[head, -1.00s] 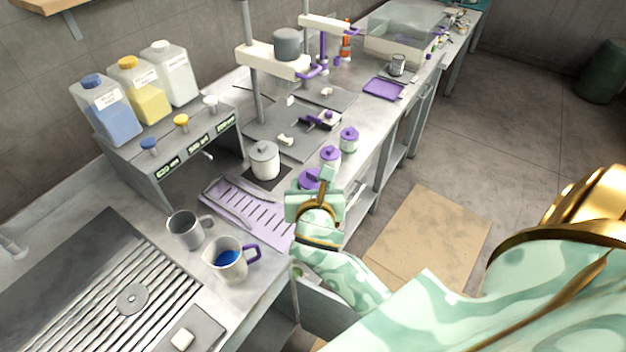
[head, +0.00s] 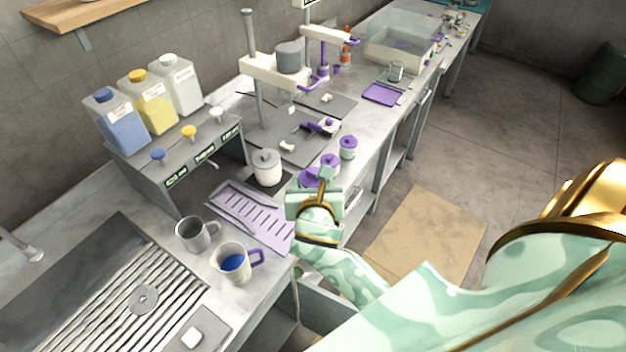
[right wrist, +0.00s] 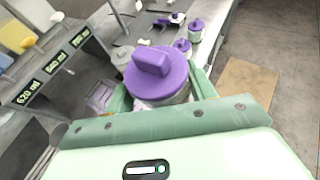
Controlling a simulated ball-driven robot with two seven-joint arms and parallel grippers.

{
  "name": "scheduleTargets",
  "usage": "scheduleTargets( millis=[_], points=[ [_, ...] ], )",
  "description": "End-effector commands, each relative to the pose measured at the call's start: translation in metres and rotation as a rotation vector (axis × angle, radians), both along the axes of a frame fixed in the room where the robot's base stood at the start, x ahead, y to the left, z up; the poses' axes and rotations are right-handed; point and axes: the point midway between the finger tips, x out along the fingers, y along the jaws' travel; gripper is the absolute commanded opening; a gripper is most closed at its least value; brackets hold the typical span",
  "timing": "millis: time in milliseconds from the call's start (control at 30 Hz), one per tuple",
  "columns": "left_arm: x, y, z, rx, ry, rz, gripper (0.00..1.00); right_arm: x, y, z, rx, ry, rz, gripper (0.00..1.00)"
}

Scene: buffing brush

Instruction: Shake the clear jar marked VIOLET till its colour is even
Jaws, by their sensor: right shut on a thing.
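My right gripper (head: 315,195) is shut on a jar with a purple lid (head: 309,176), near the front edge of the bench. In the right wrist view the fingers (right wrist: 162,95) stand on both sides of the jar's body, below its large purple lid (right wrist: 157,70). The lid has a raised grip bar on top. Only a little of the clear body (right wrist: 172,98) shows, so I cannot see the colour inside or any marking. My left gripper is not in view.
Two more purple-lidded jars (head: 330,162) (head: 348,147) stand just beyond, along the bench edge. Open floor lies right.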

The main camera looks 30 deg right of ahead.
Motion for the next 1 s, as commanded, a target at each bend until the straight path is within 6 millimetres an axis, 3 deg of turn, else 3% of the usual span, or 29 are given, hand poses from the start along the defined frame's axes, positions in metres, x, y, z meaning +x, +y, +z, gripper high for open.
scheduleTargets(
  millis=[33, 67, 100, 133, 167, 233, 267, 300, 400, 433, 500, 533, 567, 600, 667, 700, 767, 800, 1000],
  points=[
    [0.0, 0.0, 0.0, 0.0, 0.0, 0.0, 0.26, 0.001, 0.0, -0.008, -0.003, -0.006, 0.0, 0.27],
    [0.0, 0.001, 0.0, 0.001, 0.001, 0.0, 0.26, 0.003, 0.0, 0.01, 0.003, -0.022, -0.002, 0.27],
    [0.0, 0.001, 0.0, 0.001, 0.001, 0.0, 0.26, 0.004, 0.0, 0.043, 0.007, -0.034, -0.002, 0.27],
    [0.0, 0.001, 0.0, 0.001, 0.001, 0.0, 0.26, 0.003, 0.0, 0.058, 0.007, -0.031, -0.003, 0.27],
    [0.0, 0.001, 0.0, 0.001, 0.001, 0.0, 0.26, 0.002, 0.0, 0.059, 0.004, -0.02, -0.002, 0.27],
    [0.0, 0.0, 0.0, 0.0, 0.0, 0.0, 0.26, -0.001, -0.001, 0.005, -0.006, 0.008, 0.001, 0.27],
    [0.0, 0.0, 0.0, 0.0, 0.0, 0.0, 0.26, 0.0, -0.001, -0.007, -0.007, 0.003, 0.001, 0.27],
    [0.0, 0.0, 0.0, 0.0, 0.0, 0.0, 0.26, 0.002, 0.0, -0.004, -0.002, -0.011, -0.001, 0.27],
    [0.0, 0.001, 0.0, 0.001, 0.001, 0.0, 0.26, 0.003, 0.0, 0.06, 0.007, -0.029, -0.003, 0.27],
    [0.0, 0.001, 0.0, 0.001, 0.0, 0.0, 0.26, 0.002, 0.0, 0.055, 0.002, -0.016, -0.001, 0.27],
    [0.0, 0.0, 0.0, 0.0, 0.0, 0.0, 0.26, -0.001, -0.001, 0.0, -0.008, 0.007, 0.001, 0.27],
    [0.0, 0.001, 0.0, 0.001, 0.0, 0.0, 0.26, 0.001, -0.001, -0.009, -0.005, 0.0, 0.001, 0.27],
    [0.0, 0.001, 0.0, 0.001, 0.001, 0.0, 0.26, 0.002, 0.0, -0.004, -0.002, -0.011, -0.001, 0.27],
    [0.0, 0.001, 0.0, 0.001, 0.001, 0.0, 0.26, 0.003, 0.0, 0.027, 0.005, -0.031, -0.002, 0.27],
    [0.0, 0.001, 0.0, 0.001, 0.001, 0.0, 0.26, 0.003, 0.0, 0.06, 0.007, -0.029, -0.003, 0.27],
    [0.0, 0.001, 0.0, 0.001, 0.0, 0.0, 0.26, 0.002, 0.0, 0.048, 0.0, -0.009, -0.001, 0.27],
    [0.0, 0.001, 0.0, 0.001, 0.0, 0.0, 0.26, -0.001, -0.001, 0.0, -0.008, 0.007, 0.001, 0.27],
    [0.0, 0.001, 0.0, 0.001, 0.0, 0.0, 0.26, 0.001, -0.001, -0.009, -0.003, -0.004, 0.0, 0.27],
    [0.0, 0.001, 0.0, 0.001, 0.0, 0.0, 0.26, 0.002, 0.0, -0.005, 0.0, -0.014, -0.001, 0.27]
  ],
)
